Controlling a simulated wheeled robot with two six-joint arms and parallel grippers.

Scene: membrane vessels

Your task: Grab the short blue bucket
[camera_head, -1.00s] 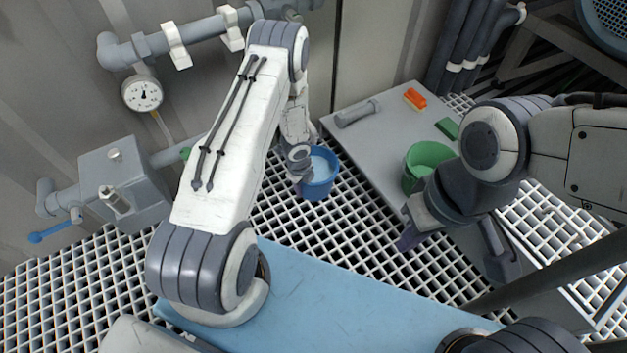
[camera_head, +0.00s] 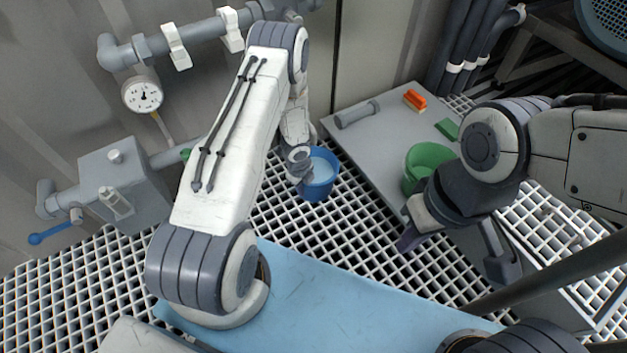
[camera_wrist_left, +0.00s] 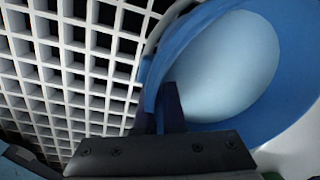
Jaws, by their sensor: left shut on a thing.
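The short blue bucket (camera_head: 321,188) is at the centre of the head view, over the white grating, with a pale blue inside. In the left wrist view the bucket (camera_wrist_left: 268,122) fills the right side. My left gripper (camera_head: 299,178) is at the bucket's left rim. Its dark finger (camera_wrist_left: 172,108) lies against the bucket's wall, and it is shut on that wall. I cannot tell whether the bucket rests on the grating. My right gripper (camera_head: 455,252) is apart from the bucket, to the right, with its fingers spread and nothing between them.
A grey bench (camera_head: 375,140) on the right bears a green bucket (camera_head: 428,157), an orange brush (camera_head: 414,98), a green block (camera_head: 447,128) and a grey cylinder (camera_head: 357,113). Pipes and a gauge (camera_head: 142,93) line the left wall. White grating (camera_head: 350,228) covers the floor.

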